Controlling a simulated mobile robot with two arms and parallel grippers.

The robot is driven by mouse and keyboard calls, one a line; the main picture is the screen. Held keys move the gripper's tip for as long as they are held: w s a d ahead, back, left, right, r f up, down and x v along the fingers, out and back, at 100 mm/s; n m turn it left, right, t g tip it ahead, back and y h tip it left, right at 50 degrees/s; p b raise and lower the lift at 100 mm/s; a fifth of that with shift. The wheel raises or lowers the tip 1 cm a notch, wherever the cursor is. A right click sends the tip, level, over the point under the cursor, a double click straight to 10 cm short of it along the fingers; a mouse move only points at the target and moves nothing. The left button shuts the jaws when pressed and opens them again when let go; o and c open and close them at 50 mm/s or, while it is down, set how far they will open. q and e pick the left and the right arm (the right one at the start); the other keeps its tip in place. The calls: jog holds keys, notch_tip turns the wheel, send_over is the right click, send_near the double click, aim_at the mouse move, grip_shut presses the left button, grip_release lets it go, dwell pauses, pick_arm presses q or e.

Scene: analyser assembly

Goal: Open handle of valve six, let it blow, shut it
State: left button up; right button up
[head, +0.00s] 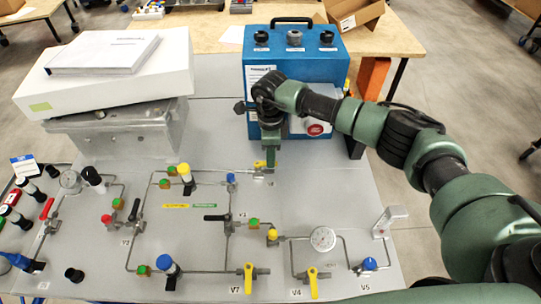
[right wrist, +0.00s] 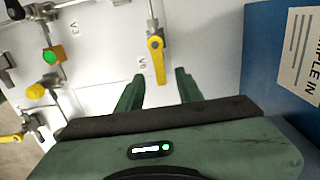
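The yellow handle of valve six (right wrist: 156,60) shows in the right wrist view, beside a V6 label (right wrist: 142,63). It runs roughly in line with the pipe at its valve. In the head view the yellow handle (head: 260,164) is partly hidden by my right gripper. My right gripper (head: 270,157) points down at the valve in front of the blue box. In the right wrist view its two fingers (right wrist: 159,78) are apart, with the handle's free end seen between them; I cannot tell whether they touch it. My left gripper is not in view.
The blue box (head: 292,70) stands close behind the right gripper. A grey metal box (head: 125,135) with a white carton (head: 110,75) stands back left. Other yellow handles, V7 (head: 248,278) and V4 (head: 313,282), sit along the front. A gauge (head: 323,239) stands near V4.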

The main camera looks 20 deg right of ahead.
jog(key=shift+f, duration=0.85)
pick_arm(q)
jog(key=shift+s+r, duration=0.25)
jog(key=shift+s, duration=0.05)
pick_arm(e)
jog(key=shift+f, duration=0.2)
grip_shut()
